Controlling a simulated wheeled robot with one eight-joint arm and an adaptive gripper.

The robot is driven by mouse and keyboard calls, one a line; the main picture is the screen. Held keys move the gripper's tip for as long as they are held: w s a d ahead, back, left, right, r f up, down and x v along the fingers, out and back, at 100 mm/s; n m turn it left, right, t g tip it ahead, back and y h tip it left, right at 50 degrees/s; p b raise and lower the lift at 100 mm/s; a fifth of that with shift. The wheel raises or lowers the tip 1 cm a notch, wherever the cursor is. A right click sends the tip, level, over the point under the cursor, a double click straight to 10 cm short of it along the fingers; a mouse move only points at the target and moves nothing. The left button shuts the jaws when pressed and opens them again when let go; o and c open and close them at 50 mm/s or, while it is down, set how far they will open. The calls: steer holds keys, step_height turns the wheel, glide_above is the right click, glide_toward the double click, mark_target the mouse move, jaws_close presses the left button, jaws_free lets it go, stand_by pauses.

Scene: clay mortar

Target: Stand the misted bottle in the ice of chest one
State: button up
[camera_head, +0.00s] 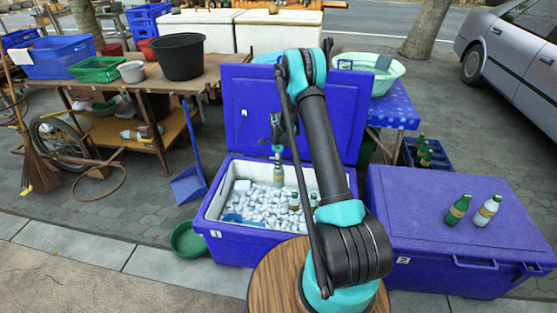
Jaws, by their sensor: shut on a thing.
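Chest one (212,237), a blue cooler marked 1, stands with its lid open at the back and is filled with ice (262,203). My gripper (276,150) is above the ice and shut on the neck of a bottle (278,175). This bottle hangs upright, pale green with a light label. I cannot tell if its base touches the ice. On the shut lid of chest two (420,215) stand a clear green bottle (457,211) and a paler, whitish bottle (486,211), which looks misted.
Other bottles (294,201) stand in the ice to the right of the held one. A blue scoop (233,218) lies at the ice's front left. A green basin (187,240) and a blue dustpan (189,184) are left of chest one. A blue crate (434,160) holds green bottles behind chest two.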

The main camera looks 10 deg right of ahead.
step_height(320, 180, down, 20)
stand_by(1.2)
stand_by(0.6)
steer(key=o, duration=1.2)
steer(key=shift+o, duration=0.6)
steer(key=o, duration=0.4)
steer(key=shift+r, duration=13.55)
